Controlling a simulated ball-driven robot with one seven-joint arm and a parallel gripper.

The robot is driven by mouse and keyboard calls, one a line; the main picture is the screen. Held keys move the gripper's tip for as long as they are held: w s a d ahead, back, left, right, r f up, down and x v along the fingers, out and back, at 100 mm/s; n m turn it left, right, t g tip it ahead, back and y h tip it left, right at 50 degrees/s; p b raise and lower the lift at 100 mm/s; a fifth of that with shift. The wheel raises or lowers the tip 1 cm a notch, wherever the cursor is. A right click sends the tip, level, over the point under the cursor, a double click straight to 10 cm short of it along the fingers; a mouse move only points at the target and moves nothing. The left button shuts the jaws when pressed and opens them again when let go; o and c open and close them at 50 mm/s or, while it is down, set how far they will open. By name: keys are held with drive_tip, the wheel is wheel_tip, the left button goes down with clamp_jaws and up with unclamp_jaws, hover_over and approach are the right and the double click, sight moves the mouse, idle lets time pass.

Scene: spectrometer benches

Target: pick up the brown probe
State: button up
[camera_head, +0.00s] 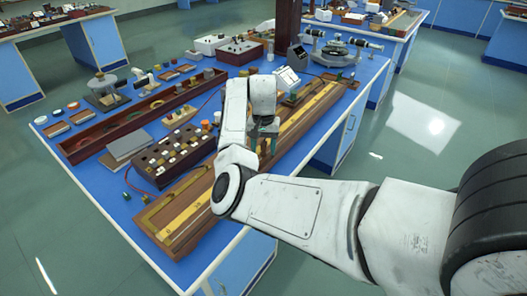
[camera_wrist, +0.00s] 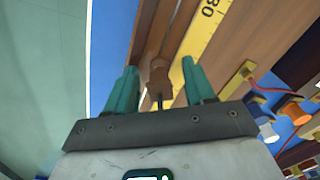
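The brown probe (camera_wrist: 159,78) shows in the wrist view, a small brown piece with a thin dark pin, at the long wooden ruler board (camera_wrist: 150,25). My gripper (camera_wrist: 159,66) has its two teal fingers spread, one on each side of the probe, with a visible gap on both sides. I cannot tell how far the probe lies beyond the fingertips. In the head view, my gripper (camera_head: 264,134) points down over the board (camera_head: 172,228) on the blue bench; I cannot make out the probe there.
The blue bench (camera_head: 117,207) is crowded. A dark box with knobs (camera_head: 170,160) stands left of the board, beside a grey book (camera_head: 127,148). A white-faced meter (camera_head: 286,78) and a round instrument (camera_head: 335,54) stand behind. Wires and colored terminals (camera_wrist: 292,110) lie right of the fingers.

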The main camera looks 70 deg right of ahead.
clamp_jaws()
drive_tip(key=shift+r, duration=0.1)
idle(0.4)
